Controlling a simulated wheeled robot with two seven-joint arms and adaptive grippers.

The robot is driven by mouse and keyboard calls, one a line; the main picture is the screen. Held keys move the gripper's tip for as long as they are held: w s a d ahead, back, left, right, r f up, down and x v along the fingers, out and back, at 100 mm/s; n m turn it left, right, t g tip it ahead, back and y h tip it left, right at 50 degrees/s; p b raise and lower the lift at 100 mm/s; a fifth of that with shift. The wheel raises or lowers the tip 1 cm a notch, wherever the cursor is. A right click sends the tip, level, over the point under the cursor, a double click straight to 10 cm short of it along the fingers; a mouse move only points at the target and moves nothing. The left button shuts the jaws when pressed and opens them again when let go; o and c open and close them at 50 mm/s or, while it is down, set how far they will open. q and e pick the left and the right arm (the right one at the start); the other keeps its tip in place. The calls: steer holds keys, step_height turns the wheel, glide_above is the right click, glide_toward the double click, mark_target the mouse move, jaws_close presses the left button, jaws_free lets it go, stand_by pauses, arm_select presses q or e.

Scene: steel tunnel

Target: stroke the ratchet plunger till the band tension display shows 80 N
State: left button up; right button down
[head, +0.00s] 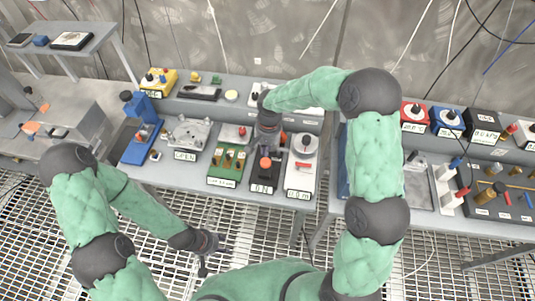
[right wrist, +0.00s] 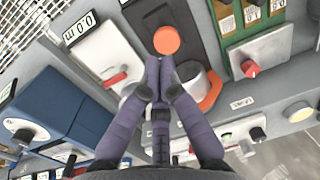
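The dark grey unit (head: 263,183) on the middle bench has a display plate on its front that seems to read "0 N". An orange-red round knob (head: 265,163), which looks like the plunger, stands on it. It also shows in the right wrist view (right wrist: 166,40). My right gripper (right wrist: 158,60) has its fingertips together with nothing visible between them. They point at the knob's near edge; whether they touch it I cannot tell. A white cylinder with an orange ring (right wrist: 207,92) is partly behind the fingers. My left gripper (head: 205,266) hangs low over the floor grating, too small to judge.
A green unit with several small displays (head: 228,166) stands left of the dark unit, and a white unit with a round dial (head: 301,168) stands right of it. A blue press-like device (head: 140,140) is further left. The grating (head: 250,240) in front is clear.

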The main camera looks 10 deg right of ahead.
step_height(320, 180, up, 5)
glide_above(268, 162)
steer(key=shift+a+m+h, duration=0.1)
steer(key=shift+m+h, duration=0.3)
step_height(268, 162, down, 14)
steer(key=shift+r, duration=0.1)
stand_by(0.3)
step_height(268, 162, down, 3)
steer(key=b, duration=0.3)
steer(key=shift+s, duration=0.1)
stand_by(0.5)
